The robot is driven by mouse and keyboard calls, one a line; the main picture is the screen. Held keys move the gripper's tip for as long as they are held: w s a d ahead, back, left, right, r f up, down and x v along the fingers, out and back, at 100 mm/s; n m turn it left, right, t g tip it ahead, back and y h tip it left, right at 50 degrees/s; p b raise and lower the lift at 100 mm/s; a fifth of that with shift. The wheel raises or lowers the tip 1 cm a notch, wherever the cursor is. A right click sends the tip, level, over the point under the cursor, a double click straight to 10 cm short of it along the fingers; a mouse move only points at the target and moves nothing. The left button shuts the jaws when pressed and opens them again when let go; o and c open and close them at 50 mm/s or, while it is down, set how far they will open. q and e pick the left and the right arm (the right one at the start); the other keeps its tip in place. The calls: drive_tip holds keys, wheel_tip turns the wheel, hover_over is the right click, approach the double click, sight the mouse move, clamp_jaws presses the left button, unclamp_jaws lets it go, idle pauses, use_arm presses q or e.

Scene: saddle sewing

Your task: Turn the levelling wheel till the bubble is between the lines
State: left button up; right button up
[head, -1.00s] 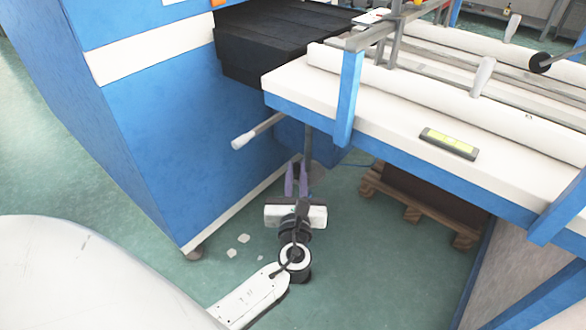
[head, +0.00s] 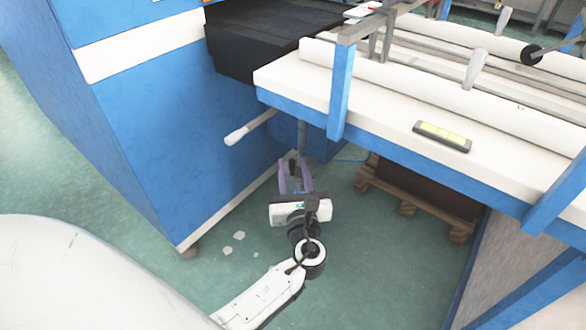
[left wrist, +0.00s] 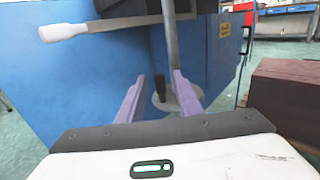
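The spirit level (head: 442,136), a dark bar with a yellow-green vial, lies on the white table top; its bubble is too small to read. The levelling wheel (left wrist: 176,105), a pale grey disc on a post under the table, shows in the left wrist view, with a dark upright knob (left wrist: 160,88). My left gripper (head: 294,167) is open under the table edge, its purple fingers pointing at the wheel. In the left wrist view the knob appears between the fingertips (left wrist: 159,80); I cannot tell whether they touch it. My right gripper is out of view.
A white-ended lever (head: 238,135) sticks out from the blue machine (head: 150,120) above and left of my left gripper. A wooden pallet (head: 415,203) with a dark load lies under the table.

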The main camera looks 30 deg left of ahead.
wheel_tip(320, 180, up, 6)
drive_tip(key=p, duration=1)
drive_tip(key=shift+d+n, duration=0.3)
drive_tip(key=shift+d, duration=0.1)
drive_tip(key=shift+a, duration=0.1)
